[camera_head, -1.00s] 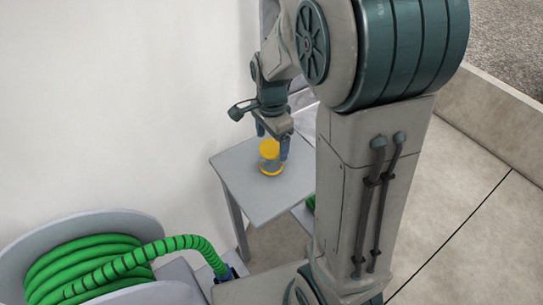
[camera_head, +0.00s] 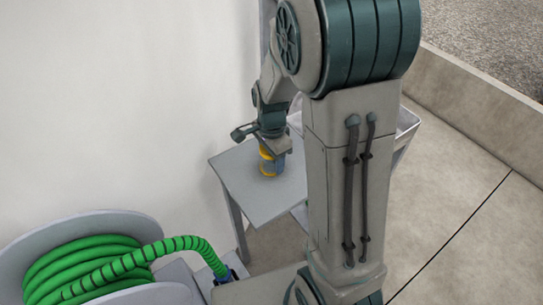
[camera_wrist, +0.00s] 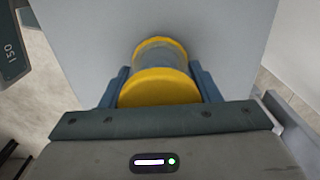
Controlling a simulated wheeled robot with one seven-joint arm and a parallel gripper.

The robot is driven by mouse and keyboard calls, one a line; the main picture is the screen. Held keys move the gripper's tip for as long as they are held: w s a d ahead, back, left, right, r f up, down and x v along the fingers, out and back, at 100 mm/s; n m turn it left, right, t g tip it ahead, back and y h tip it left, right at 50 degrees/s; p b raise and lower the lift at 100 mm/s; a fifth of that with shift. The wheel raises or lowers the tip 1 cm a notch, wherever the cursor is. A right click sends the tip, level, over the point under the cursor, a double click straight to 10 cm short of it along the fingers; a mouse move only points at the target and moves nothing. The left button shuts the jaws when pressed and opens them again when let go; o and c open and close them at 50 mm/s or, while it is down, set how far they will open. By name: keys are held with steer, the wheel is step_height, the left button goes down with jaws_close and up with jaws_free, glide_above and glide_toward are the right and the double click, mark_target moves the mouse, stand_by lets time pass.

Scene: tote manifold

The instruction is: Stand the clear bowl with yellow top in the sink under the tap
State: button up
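The clear bowl with yellow top (camera_head: 267,166) stands upright on a small grey table (camera_head: 250,205). In the wrist view its yellow lid (camera_wrist: 160,88) is nearest, with the clear body and a yellow base rim beyond. My gripper (camera_head: 272,160) is down over the bowl, with one finger on each side of it. In the wrist view the fingers of my gripper (camera_wrist: 160,72) look open, with narrow gaps beside the bowl near the tips. A grey-rimmed basin (camera_head: 406,122), perhaps the sink, is mostly hidden behind my arm. No tap can be made out.
A reel of green hose (camera_head: 85,270) stands at the lower left, its hose arching toward the table. A white wall (camera_head: 120,100) runs behind the table. Open paved floor (camera_head: 460,210) lies to the right, bounded by a low concrete kerb (camera_head: 480,115).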

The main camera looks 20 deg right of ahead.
steer(key=shift+r, duration=0.15)
steer(key=shift+c, duration=0.4)
step_height(320, 180, up, 4)
steer(key=shift+d+r, duration=0.1)
steer(key=shift+r, duration=0.1)
steer(key=s+d+r, duration=0.2)
steer(key=d+r, duration=0.4)
steer(key=d, duration=0.5)
steer(key=shift+s+d+r, duration=0.15)
steer(key=shift+s+r, duration=0.05)
steer(key=shift+s, duration=0.15)
